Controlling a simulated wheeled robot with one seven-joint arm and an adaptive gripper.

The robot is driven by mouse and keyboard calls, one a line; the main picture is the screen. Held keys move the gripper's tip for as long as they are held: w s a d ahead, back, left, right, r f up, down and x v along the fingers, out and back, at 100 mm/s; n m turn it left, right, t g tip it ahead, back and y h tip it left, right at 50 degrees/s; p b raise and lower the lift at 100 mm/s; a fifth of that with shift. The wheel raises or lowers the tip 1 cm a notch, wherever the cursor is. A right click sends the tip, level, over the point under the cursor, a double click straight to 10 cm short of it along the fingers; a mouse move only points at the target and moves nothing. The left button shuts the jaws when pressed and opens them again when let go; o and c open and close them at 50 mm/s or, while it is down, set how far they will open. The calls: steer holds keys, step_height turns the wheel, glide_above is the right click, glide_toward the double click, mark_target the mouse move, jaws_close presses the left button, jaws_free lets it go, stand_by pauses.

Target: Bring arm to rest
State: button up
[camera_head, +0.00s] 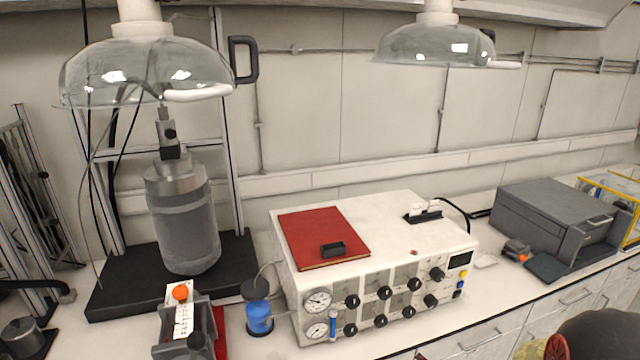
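My gripper is not visible in the head view. A dark rounded shape (600,335) is cut off at the bottom right corner, with a small yellow and red part at its left; it may be part of my arm, but I cannot tell. The pressure reactor (187,225), a grey metal cylinder, stands upright on a black base (120,290) at the left. The control box (385,235), white with two gauges and several black knobs, stands in the middle of the bench. A red book (310,230) with a small black object lies on top of it.
Two clear domed hoods (145,70) (435,45) hang above. A dark grey case (550,215) and a yellow-framed box (625,190) stand at the right.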

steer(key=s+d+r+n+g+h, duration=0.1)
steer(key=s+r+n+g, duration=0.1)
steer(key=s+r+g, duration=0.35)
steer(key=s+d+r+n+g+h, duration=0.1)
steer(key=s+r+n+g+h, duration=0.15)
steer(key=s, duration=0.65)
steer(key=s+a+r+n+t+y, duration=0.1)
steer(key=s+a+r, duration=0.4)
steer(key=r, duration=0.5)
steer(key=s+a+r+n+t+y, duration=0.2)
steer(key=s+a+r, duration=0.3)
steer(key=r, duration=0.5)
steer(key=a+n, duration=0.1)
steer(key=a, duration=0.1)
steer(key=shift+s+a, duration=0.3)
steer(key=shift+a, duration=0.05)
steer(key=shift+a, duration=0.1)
